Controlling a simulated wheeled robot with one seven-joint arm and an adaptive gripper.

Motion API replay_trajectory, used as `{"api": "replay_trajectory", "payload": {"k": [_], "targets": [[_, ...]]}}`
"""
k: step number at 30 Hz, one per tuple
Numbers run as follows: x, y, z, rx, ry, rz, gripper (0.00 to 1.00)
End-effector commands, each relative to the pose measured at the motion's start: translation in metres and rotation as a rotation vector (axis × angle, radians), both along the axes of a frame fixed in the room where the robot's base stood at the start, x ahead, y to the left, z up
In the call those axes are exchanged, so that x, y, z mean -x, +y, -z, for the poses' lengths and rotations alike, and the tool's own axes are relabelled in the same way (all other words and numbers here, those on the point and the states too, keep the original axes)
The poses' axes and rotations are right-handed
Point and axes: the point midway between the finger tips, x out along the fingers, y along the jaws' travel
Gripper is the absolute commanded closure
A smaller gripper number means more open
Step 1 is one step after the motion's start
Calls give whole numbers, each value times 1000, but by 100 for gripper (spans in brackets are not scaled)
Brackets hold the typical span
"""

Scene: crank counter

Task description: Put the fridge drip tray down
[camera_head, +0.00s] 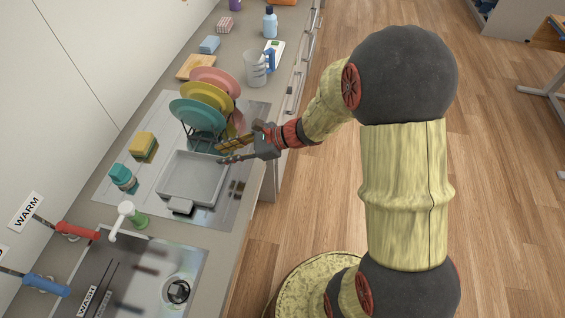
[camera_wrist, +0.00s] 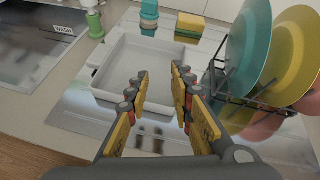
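The fridge drip tray (camera_head: 192,180) is a shallow, pale grey, empty rectangular tray with a tab handle (camera_head: 180,206) on its near edge. It lies flat on the shiny metal drainboard. In the wrist view the tray (camera_wrist: 130,65) is just beyond my fingers. My gripper (camera_head: 219,153) is at the tray's right far corner, its fingers pointing left toward the tray. In the wrist view my gripper (camera_wrist: 160,72) has a clear gap between its fingers, with nothing held. Whether a fingertip touches the tray rim cannot be told.
A rack with a teal plate (camera_head: 197,115), a yellow plate and a pink plate stands close behind my gripper. A yellow-green sponge (camera_head: 143,147) and a teal jar (camera_head: 122,177) stand left of the tray.

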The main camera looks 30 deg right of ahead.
Motion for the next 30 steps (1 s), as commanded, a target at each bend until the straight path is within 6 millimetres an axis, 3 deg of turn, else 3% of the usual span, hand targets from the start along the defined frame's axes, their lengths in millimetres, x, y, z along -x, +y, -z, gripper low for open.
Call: {"api": "replay_trajectory", "payload": {"k": [1, 3, 7, 11, 15, 22, 30], "targets": [[16, 11, -22, 77, -66, -99, 77], [48, 23, -44, 211, -158, -261, 77], [108, 26, -75, 486, -340, -562, 77], [159, 7, -97, 780, -517, -839, 77], [199, -29, -121, 1107, -683, -1098, 77], [228, -81, -154, 1494, -818, -1350, 77], [233, -94, -163, 1585, -835, -1406, 77]]}}
